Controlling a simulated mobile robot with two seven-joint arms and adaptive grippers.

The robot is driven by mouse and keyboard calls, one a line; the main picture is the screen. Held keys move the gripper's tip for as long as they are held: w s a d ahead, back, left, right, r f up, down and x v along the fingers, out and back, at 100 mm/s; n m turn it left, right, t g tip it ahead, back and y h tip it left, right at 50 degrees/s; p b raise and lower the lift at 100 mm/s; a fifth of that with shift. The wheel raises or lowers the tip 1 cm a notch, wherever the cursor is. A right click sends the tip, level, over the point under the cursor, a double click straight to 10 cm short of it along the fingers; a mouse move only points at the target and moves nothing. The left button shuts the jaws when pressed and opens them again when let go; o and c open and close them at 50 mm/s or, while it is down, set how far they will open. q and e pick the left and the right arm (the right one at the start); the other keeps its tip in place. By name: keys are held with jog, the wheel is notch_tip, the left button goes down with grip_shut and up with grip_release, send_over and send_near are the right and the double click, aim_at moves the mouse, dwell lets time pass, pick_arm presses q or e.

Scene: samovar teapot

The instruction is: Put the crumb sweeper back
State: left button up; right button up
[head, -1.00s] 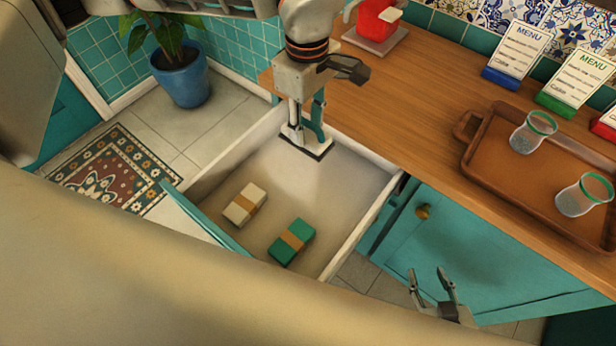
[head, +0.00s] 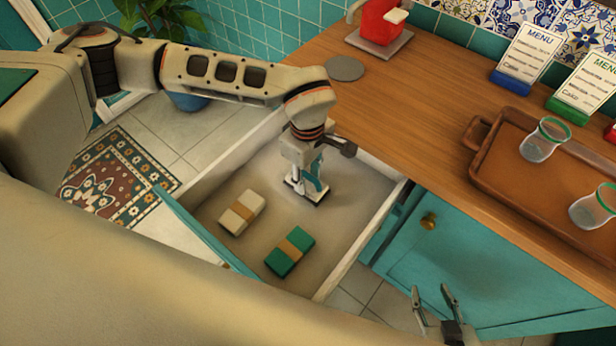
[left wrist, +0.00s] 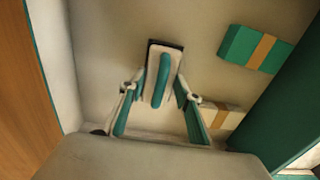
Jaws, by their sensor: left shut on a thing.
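The crumb sweeper (head: 294,184) has a pale body, a teal handle and a dark edge. My left gripper (head: 307,178) is shut on it, inside the open drawer (head: 345,262). In the left wrist view the sweeper (left wrist: 161,78) sits between the fingertips of my left gripper (left wrist: 161,88), its teal handle facing the camera. The sweeper is low over the drawer floor; whether it touches is unclear. My right gripper (head: 431,290) is open and empty at the lower right, in front of the teal cabinet.
A cream bundle (head: 242,212) and a green bundle (head: 290,251), each with a tan band, lie in the drawer's front part. The wooden counter (head: 420,110) holds a brown tray (head: 490,168) with glasses, menu stands and a red object (head: 381,22). The drawer's back right is clear.

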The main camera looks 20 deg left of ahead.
aim_at(307, 174)
pick_arm(q)
jog(key=shift+f, duration=0.7)
jog(key=o, duration=1.1)
jog(key=shift+f, duration=0.1)
jog(key=shift+c, duration=0.2)
jog(key=shift+r, duration=0.45)
notch_tip(307, 174, up, 10)
jog(key=shift+r+p, duration=0.15)
jog(key=shift+p, duration=0.85)
jog(key=shift+r, duration=0.55)
